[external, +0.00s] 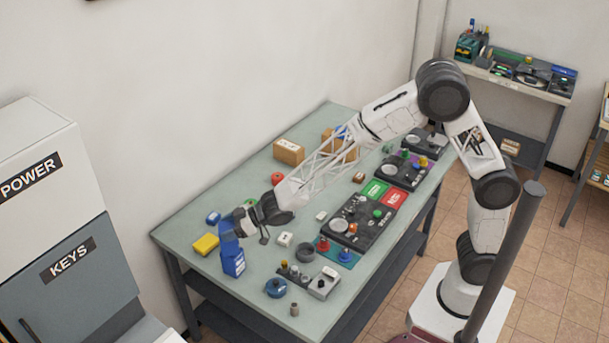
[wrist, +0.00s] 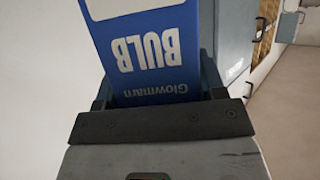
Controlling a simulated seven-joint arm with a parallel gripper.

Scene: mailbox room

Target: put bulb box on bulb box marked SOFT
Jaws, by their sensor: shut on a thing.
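My gripper (external: 240,222) is at the left end of the table, shut on a blue bulb box (external: 228,230). In the wrist view the held bulb box (wrist: 150,50) fills the space between the fingers, with "BULB" and "Glowmarn" upside down on its face. Another blue box (external: 233,264) with white lettering stands upright on the table just below the held box. Its lettering is too small to read, so I cannot tell whether it says SOFT. The two boxes overlap in the external view, and I cannot tell whether they touch.
A yellow block (external: 206,244) and a small blue item (external: 213,218) lie left of the boxes. A blue round item (external: 276,287) and a grey block (external: 324,283) lie to the right. The grey KEYS cabinet (external: 80,285) stands left of the green table (external: 180,230).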

